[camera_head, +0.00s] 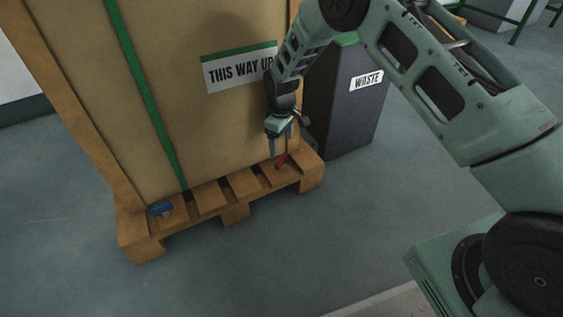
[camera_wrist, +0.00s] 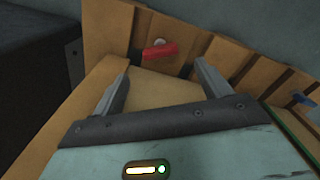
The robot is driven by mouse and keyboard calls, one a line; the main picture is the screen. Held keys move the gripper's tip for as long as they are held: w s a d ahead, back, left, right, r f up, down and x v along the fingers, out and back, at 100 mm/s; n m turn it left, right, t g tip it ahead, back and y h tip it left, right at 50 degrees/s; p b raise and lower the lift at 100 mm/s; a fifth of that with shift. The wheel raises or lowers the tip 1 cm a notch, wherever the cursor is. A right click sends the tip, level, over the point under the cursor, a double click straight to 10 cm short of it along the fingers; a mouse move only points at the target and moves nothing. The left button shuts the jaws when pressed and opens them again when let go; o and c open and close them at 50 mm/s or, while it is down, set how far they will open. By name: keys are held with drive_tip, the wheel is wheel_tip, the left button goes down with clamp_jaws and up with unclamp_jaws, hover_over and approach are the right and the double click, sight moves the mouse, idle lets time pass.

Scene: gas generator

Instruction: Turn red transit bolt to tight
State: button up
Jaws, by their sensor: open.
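The red transit bolt (camera_head: 282,161) is on the right end of the wooden pallet (camera_head: 235,216), at the foot of the crate. In the wrist view the red bolt handle (camera_wrist: 160,51) lies nearly level across the picture, with a small pale round part behind it. My gripper (camera_head: 285,152) points down close above the bolt in the head view. In the wrist view its two fingers (camera_wrist: 163,72) are apart with nothing between them, and the red handle shows beyond the fingertips. I cannot tell whether a finger touches it.
A large crate (camera_head: 185,100) labelled THIS WAY UP stands on the pallet, with a green strap (camera_head: 150,100). A blue bolt (camera_head: 160,208) is at the pallet's left end. A dark WASTE bin (camera_head: 345,115) stands close on the right. The floor in front is clear.

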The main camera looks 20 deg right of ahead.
sight(282, 158)
wheel_tip(282, 158, down, 7)
drive_tip(key=b, duration=0.3)
drive_tip(key=shift+f, duration=0.1)
drive_tip(key=c, duration=1)
